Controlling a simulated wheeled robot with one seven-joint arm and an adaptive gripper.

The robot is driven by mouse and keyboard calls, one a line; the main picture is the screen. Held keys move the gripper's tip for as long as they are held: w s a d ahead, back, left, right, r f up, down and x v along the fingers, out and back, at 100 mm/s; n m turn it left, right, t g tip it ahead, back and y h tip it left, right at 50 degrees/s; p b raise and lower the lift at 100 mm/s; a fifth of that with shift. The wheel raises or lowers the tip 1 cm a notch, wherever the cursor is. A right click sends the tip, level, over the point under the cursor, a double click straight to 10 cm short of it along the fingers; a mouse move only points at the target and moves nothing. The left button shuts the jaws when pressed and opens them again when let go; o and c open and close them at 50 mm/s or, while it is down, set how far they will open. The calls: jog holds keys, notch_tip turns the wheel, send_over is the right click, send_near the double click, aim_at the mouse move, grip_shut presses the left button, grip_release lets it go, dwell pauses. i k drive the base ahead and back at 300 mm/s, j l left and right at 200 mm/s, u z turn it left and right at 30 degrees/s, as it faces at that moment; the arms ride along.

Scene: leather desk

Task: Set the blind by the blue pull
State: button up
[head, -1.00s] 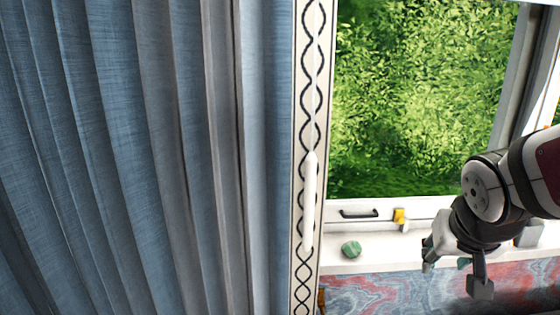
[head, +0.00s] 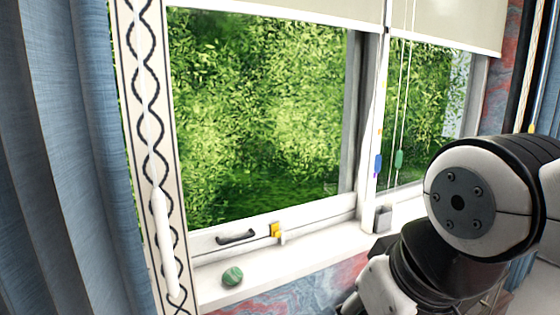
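A small blue pull (head: 378,165) hangs at the window's middle post, on a cord below the right-hand blind. A green pull (head: 399,159) hangs close to its right on light cords. Two cream roller blinds show at the top, a left one (head: 290,8) and a right one (head: 450,22), both mostly raised. My gripper is at the bottom edge of the head view, mostly cut off, below and left of my large arm joint. Its fingers are too hidden to tell their state. It is well below the pulls and apart from them.
A green stone (head: 233,276) and a small grey box (head: 382,219) stand on the white sill (head: 300,262). A blue curtain (head: 60,160) and a white wand (head: 164,240) are at left.

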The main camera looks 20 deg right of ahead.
aim_at(377, 162)
jog(key=z, duration=0.75)
